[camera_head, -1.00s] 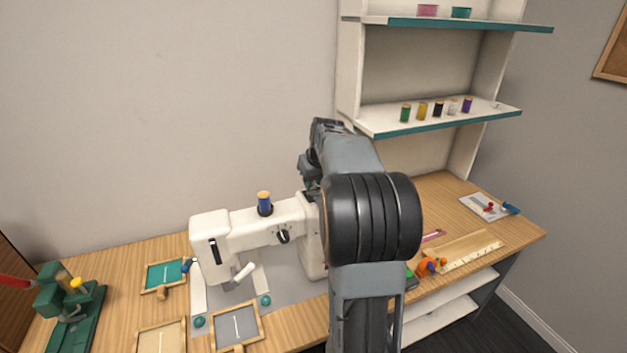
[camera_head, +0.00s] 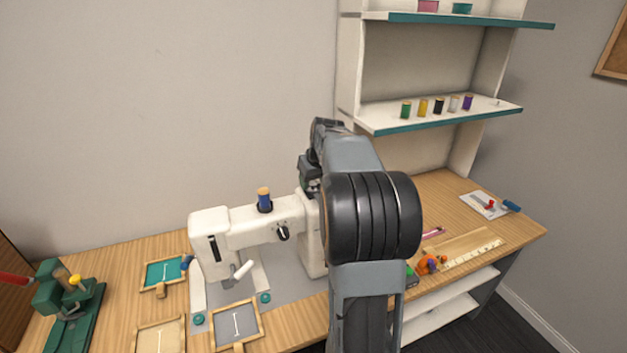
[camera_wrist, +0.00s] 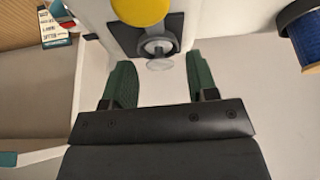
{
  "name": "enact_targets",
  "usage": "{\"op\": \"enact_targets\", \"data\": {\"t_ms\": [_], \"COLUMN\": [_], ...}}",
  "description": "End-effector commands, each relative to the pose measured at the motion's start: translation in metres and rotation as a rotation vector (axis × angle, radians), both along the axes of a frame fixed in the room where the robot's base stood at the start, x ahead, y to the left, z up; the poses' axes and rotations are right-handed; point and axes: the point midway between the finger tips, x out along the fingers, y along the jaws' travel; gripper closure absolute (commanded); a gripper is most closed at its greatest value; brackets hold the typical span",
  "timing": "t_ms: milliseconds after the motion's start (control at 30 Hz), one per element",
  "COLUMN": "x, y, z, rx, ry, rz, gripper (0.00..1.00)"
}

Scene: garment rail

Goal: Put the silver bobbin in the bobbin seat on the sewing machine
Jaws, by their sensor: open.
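The white sewing machine (camera_head: 235,235) stands on the desk in the head view, left of my arm. My gripper (camera_wrist: 159,62) is open in the wrist view, its green fingers apart. A small silver-grey round piece (camera_wrist: 158,47), which looks like the silver bobbin, sits on a dark mount with a pale clear disc at its near side. It lies between and just beyond the fingertips, apart from both. A yellow knob (camera_wrist: 141,10) is right behind it. In the head view my arm hides this spot. I cannot make out the bobbin seat.
A blue spool (camera_head: 264,200) stands on top of the machine and shows in the wrist view (camera_wrist: 305,35), right of the fingers. Several spools (camera_head: 438,106) stand on the shelf. Framed trays (camera_head: 236,326) lie in front of the machine. A green device (camera_head: 68,305) stands far left.

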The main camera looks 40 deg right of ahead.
Motion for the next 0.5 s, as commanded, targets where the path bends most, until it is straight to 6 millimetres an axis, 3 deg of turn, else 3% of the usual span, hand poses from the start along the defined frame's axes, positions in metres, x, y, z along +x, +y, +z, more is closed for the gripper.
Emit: {"op": "enact_targets", "data": {"t_ms": [200, 500], "x": [-0.004, -0.027], "y": [0.000, 0.004], "z": [0.023, 0.079], "rx": [-0.003, -0.003], "ry": [-0.004, -0.004], "rz": [-0.001, -0.001], "gripper": [0.47, 0.47]}}
